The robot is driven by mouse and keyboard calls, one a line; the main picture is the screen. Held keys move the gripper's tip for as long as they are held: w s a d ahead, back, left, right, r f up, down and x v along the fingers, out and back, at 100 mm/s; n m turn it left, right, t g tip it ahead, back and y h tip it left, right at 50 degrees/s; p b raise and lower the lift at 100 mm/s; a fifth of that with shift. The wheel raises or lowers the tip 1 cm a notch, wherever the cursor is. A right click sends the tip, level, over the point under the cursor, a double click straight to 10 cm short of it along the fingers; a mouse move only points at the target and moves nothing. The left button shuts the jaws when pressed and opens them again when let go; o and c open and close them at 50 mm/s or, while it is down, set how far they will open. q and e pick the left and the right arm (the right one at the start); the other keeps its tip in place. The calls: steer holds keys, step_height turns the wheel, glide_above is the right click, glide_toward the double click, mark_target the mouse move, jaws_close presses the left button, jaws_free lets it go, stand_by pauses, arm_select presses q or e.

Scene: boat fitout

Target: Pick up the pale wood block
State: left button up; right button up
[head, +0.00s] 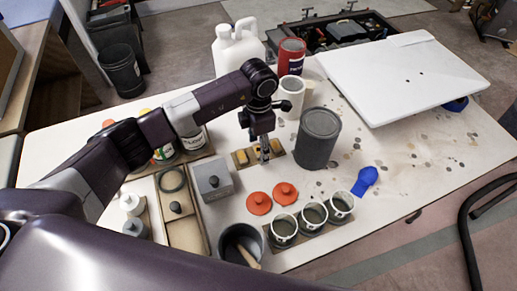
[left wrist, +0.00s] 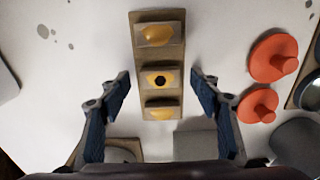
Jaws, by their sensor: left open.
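My left gripper (head: 265,155) hangs over a tan wooden board (head: 279,152) near the table's middle. In the left wrist view the board (left wrist: 157,57) holds three pale blocks in a row, each with a yellow patch: a far block (left wrist: 160,34), a middle block (left wrist: 172,76) with a dark round spot, and a near block (left wrist: 162,108). I cannot tell which is the pale wood block. The left gripper (left wrist: 161,88) is open and empty, its blue-padded fingers apart on either side of the row. In the head view the gripper partly hides the board. My right gripper is not seen.
A grey can (head: 318,138) stands close right of the gripper. Several cups stand in a rack in front. A blue object (head: 366,181) lies right, with bare table around it.

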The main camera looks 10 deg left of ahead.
arm_select(q)
steer(key=shift+f, duration=0.1)
steer(key=c, duration=0.9)
steer(key=shift+c, duration=0.2)
